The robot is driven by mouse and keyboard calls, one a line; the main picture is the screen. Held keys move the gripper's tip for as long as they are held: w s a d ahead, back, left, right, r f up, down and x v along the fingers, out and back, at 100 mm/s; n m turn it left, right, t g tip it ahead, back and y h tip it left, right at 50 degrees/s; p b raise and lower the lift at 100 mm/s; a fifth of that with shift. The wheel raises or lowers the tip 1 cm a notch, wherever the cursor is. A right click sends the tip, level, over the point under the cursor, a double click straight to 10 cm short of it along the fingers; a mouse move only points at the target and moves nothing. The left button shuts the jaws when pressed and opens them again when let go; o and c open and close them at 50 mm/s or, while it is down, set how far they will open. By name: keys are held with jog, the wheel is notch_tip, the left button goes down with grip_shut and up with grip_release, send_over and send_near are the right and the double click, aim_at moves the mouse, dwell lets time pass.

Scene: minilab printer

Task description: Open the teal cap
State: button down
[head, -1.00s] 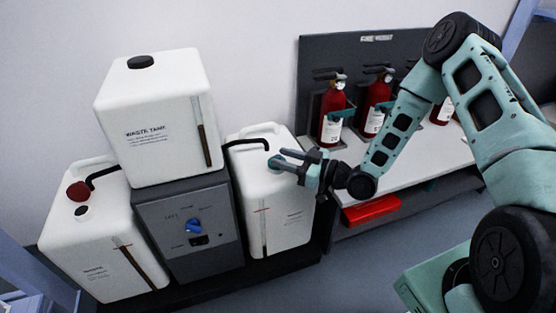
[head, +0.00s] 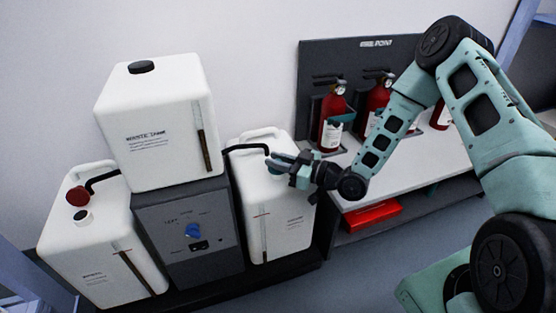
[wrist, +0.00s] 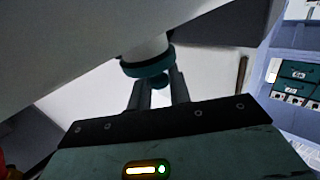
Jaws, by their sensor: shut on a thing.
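The teal cap (wrist: 148,65) shows in the wrist view as a teal ring around a white neck, at the tips of my fingers. My gripper (wrist: 160,82) is shut on the cap, one finger on each side. In the head view my gripper (head: 272,162) is at the upper part of the right white tank (head: 283,223), coming from the right. The cap is mostly hidden there behind the fingers.
A black hose (head: 246,148) runs to the right tank close by the gripper. The waste tank (head: 158,125) stands on a grey control box (head: 188,260) to the left. Red extinguishers (head: 333,118) stand on a white bench (head: 430,172) behind my arm.

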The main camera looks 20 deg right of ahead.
jog(key=p, duration=0.1)
jog(key=r+m+p, duration=0.1)
jog(key=p, duration=0.1)
jog(key=shift+w+r+g+h, duration=0.1)
jog(key=shift+w+g+h, duration=0.15)
jog(key=shift+g+h, duration=0.15)
jog(key=w+m+g+p, duration=0.1)
jog(key=p, duration=0.3)
jog(key=shift+r+g+h, duration=0.3)
jog(key=shift+r+h, duration=0.05)
jog(key=shift+h, duration=0.05)
jog(key=w+m+g+h+p, duration=0.1)
jog(key=m+g+p, duration=0.1)
jog(key=p, duration=0.3)
jog(key=shift+w, duration=0.2)
jog(key=shift+w+d+f+m+g+p, duration=0.1)
jog(key=shift+w+f+m+g+p, duration=0.2)
jog(key=shift+m+g+p, duration=0.7)
jog(key=shift+w+n, duration=0.1)
jog(key=shift+n, duration=0.2)
jog(key=c, duration=1.4)
grip_release()
jog(key=p+v, duration=0.4)
jog(key=v, duration=1.3)
jog(key=shift+r, duration=0.3)
